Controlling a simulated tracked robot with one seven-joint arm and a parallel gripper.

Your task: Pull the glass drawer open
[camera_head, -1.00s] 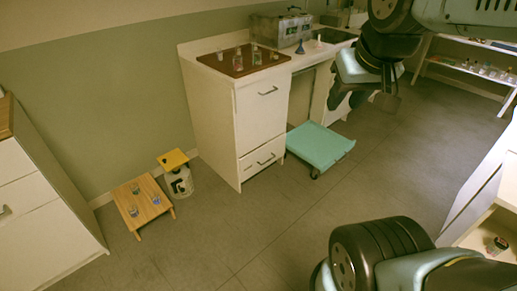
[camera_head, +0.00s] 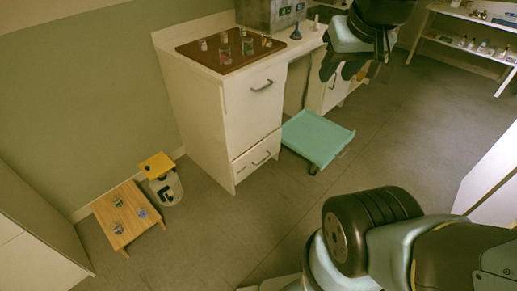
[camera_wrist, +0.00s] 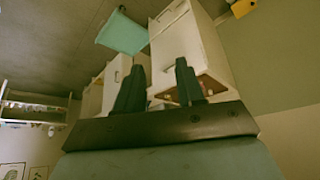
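A white cabinet (camera_head: 225,120) stands against the wall. It has a large upper front with a handle (camera_head: 262,85) and a low drawer (camera_head: 255,157) with its own handle (camera_head: 261,158). Both fronts look closed; no label shows which is the glass drawer. My gripper (camera_head: 340,72) hangs in the air to the right of the cabinet in the head view, apart from both handles. In the wrist view its two fingers (camera_wrist: 160,64) are spread with nothing held between them, and the cabinet (camera_wrist: 185,45) appears upside down beyond them.
A teal wheeled cart (camera_head: 318,138) sits low at the cabinet's right. A wooden stand (camera_head: 133,232) with small glasses and a yellow-topped stool (camera_head: 158,165) are at the left. Bottles stand on a brown board (camera_head: 215,62). Floor (camera_head: 270,215) before the cabinet is clear.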

